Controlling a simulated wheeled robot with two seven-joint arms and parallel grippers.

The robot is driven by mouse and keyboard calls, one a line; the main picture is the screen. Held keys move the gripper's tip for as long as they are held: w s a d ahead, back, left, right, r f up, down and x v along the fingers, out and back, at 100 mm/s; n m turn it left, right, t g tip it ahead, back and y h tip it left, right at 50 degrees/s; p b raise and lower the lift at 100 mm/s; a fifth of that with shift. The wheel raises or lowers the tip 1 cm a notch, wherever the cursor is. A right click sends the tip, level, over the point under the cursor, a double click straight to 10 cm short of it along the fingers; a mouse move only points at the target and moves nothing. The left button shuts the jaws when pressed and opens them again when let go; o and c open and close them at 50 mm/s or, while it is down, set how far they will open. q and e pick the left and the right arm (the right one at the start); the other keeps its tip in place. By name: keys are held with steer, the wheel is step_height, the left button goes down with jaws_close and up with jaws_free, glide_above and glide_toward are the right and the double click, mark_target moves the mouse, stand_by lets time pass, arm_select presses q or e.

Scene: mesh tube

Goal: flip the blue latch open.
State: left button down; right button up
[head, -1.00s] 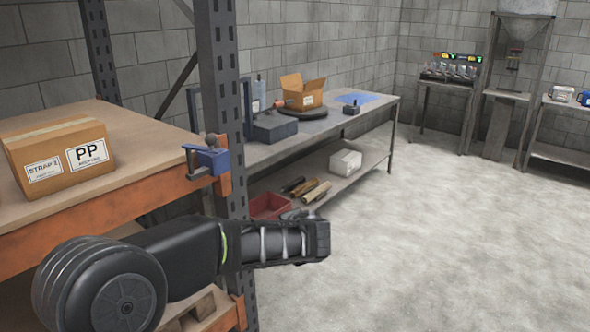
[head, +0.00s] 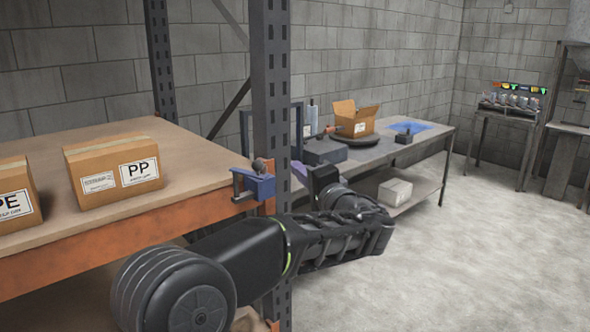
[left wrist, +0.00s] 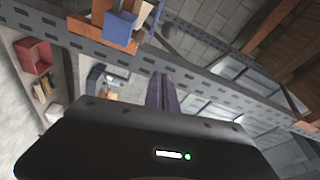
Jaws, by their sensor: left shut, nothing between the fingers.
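The blue latch (head: 258,186) is mounted at the end of the orange shelf beam, beside the dark perforated post; a dark round knob tops it. In the left wrist view the blue latch (left wrist: 120,26) is near the top, against the orange beam. My right gripper is out of view.
The perforated upright post (head: 270,90) stands close to the latch and gripper. Cardboard boxes, one marked PP (head: 112,178), sit on the wooden shelf (head: 200,160). A workbench (head: 375,155) stands behind; open concrete floor (head: 480,250) lies to the right.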

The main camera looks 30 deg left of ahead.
mark_target(262, 165)
arm_select(q)
steer(key=a+p, duration=0.4)
steer(key=a, duration=0.4)
steer(key=shift+w+f, duration=0.15)
steer(key=shift+w, duration=0.05)
steer(key=s+t+b, duration=0.1)
steer(key=b, duration=0.2)
steer(key=s+m+t+h+b, duration=0.1)
steer(key=b, duration=0.3)
steer(key=shift+s+f+m, duration=0.2)
steer(key=shift+s+m, duration=0.1)
steer(key=shift+r, duration=0.2)
